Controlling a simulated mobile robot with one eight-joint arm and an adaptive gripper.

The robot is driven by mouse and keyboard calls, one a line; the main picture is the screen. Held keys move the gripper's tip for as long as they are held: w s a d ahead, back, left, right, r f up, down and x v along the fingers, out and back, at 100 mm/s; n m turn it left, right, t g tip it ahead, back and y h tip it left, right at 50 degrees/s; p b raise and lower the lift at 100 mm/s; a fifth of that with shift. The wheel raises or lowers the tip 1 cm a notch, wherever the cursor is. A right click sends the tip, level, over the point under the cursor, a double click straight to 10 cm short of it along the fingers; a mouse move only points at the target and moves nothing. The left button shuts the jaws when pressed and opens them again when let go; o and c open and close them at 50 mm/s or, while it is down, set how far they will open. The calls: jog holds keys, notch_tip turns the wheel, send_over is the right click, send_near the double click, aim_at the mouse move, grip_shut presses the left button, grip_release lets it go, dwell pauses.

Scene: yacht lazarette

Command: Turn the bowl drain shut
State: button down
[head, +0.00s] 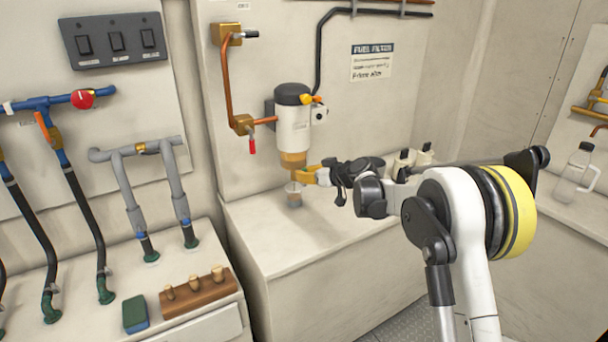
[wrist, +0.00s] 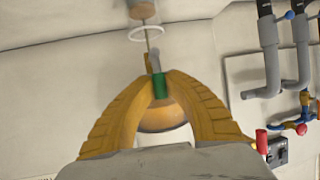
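The fuel filter (head: 293,122) hangs on the wall with its amber bowl (head: 292,160) at the bottom. In the wrist view, which is upside down, the bowl (wrist: 163,118) shows behind the fingers. The bowl drain (wrist: 159,86) is a small green piece below the bowl with a grey stem under it. My gripper (wrist: 160,84) has its yellow-orange fingertips closed around the green piece, one on each side. In the head view my gripper (head: 308,175) is just under the bowl and hides the drain. A thin line runs from the stem towards the cup.
A small clear cup (head: 294,196) with grey contents stands on the white bench (head: 330,232) below the drain. Two pale bottles (head: 413,160) stand to the right, behind my arm. Copper pipe (head: 228,85) and a red-handled valve (head: 252,145) are left of the filter.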

jog(key=shift+d, duration=0.1)
dwell(0.3)
jog(key=shift+w+d+f+m+t+y+b, duration=0.2)
jog(key=shift+w+d+f+m+y+b, duration=0.35)
jog(key=shift+m+y, duration=1.3)
jog(key=shift+w+d+f+m+t+y+b, duration=0.2)
jog(key=shift+d+f+m+y+b, duration=0.55)
jog(key=shift+m, duration=2.25)
jog(key=shift+w+d+f+m+t+y+b, duration=0.3)
jog(key=shift+f+m+y+b, duration=0.65)
jog(key=shift+m, duration=1.5)
jog(key=shift+w+r, duration=0.1)
jog(key=c, duration=1.4)
grip_release()
jog(key=shift+d, duration=0.1)
